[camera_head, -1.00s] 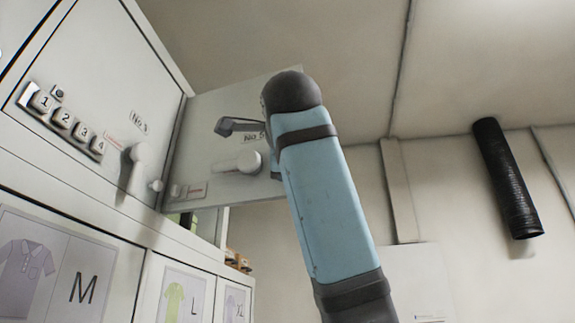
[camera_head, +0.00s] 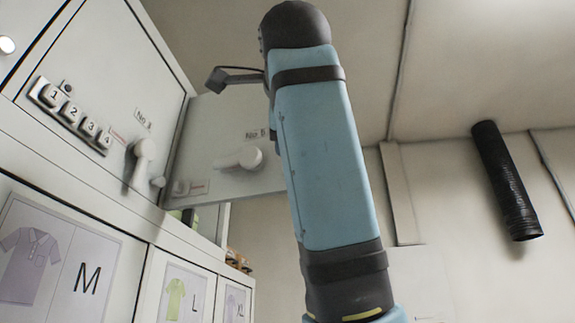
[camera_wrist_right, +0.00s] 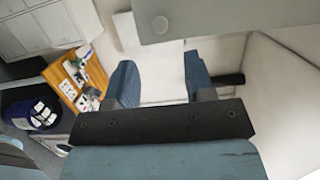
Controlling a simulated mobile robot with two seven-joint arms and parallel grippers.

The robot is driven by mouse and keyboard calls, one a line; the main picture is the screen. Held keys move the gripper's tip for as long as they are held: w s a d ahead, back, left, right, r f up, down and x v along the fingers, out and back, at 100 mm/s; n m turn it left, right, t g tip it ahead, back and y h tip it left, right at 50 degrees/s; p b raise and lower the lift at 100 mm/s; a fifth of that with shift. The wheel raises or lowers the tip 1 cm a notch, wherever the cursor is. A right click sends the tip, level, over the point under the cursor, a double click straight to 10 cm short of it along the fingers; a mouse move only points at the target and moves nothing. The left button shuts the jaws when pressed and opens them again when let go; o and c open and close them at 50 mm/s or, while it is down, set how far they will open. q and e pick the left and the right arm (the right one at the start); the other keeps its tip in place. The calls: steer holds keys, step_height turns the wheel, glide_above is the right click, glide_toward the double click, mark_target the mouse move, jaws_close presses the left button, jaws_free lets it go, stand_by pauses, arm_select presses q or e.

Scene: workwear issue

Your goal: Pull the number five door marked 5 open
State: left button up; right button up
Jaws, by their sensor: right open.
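The door marked No 5 (camera_head: 215,125) stands swung open, out from the cabinet front, in the head view. Its pale lever handle (camera_head: 240,158) is on the face toward me, with nothing holding it. My right arm crosses in front of the door's right side. A dark part of its hand shows above the door, apart from the handle. In the right wrist view my right gripper (camera_wrist_right: 163,82) has its two blue fingers spread, with nothing between them. My left gripper is not in view.
The neighbouring cabinet door (camera_head: 100,60) is closed, with a keypad (camera_head: 75,116) and a lever handle (camera_head: 142,160). Doors with shirt pictures are below. A black hose (camera_head: 505,180) hangs on the right wall. The wrist view shows a wooden table (camera_wrist_right: 75,80) and a dark blue bin (camera_wrist_right: 35,112).

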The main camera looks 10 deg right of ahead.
steer(key=s, duration=0.5)
steer(key=shift+a+b, duration=0.3)
steer(key=shift+b, duration=0.1)
